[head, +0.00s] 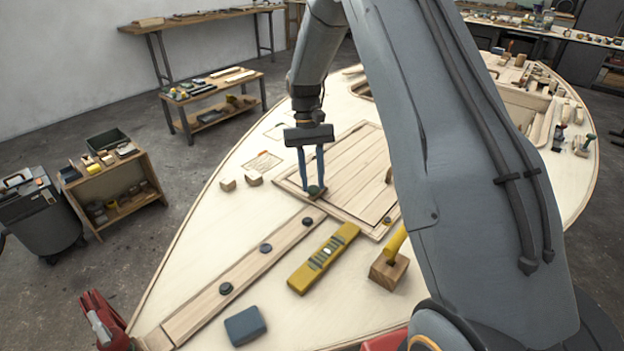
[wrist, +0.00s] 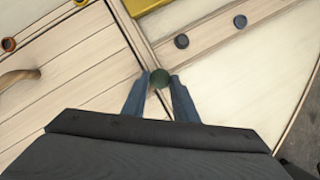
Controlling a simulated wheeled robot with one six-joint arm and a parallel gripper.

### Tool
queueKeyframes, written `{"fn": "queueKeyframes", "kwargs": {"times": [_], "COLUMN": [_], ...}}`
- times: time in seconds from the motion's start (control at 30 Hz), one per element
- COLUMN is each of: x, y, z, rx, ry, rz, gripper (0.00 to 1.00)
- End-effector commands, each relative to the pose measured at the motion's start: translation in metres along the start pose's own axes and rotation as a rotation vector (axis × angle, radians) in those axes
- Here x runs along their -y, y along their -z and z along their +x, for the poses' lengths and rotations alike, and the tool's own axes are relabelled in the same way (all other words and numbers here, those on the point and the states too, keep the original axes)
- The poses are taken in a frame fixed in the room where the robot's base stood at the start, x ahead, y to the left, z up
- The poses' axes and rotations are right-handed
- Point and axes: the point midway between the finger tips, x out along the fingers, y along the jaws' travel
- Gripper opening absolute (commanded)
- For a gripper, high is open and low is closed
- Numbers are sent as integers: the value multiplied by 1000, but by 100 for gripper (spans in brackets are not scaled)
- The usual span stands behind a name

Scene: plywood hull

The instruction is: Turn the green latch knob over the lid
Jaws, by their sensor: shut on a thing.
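In the wrist view the round knob (wrist: 159,78) shows between the fingertips (wrist: 160,82), at the seam between the lid (wrist: 75,85) and the pale deck. My gripper is shut on the knob. The latch's underside and the way it points are hidden by the knob and fingers.
A wooden strip (head: 243,268) with several dark round knobs runs to the near left. A yellow level (head: 323,258), a blue block (head: 245,325) and a yellow-handled tool in a wooden block (head: 389,269) lie nearby.

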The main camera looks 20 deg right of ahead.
Motion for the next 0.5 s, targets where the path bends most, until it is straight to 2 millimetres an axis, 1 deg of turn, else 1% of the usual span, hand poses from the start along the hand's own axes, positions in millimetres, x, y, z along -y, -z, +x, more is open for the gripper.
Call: {"fn": "queueKeyframes", "kwargs": {"times": [0.2,0.5], "x": [0,0], "y": [0,0], "z": [-1,-1], "rx": [-2,-2], "ry": [15,18], "rz": [37,44], "gripper": [4,4]}}
